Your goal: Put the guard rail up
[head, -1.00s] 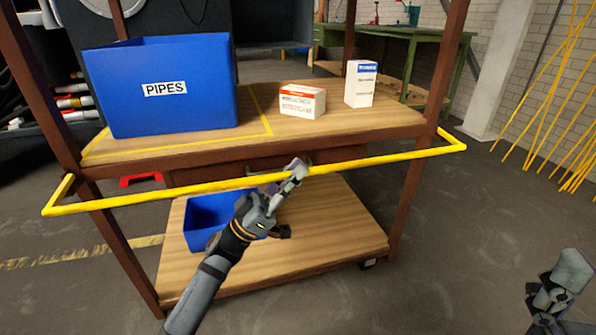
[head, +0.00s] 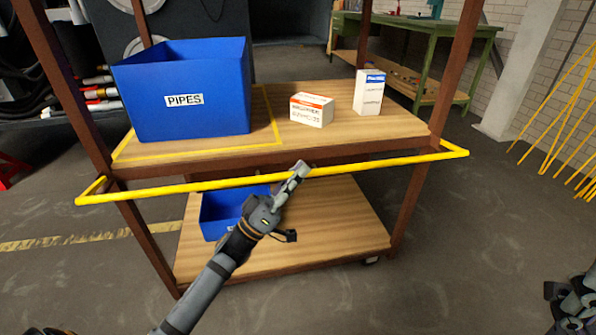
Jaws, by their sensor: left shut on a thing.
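The yellow guard rail (head: 380,160) is a bar across the front of the brown-framed cart (head: 415,195). Its bent ends meet the posts, and the bar sits just below the edge of the upper shelf (head: 260,144). My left gripper (head: 296,172) is shut on the rail near its middle. My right gripper (head: 572,298) shows only in part at the lower right corner, apart from the cart; its fingers are too cut off to judge.
On the upper shelf stand a blue PIPES bin (head: 185,90), a low white-orange box (head: 312,109) and a tall white-blue box (head: 369,92). A smaller blue bin (head: 220,212) is on the lower shelf (head: 340,215). Yellow rods (head: 570,120) lean at right.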

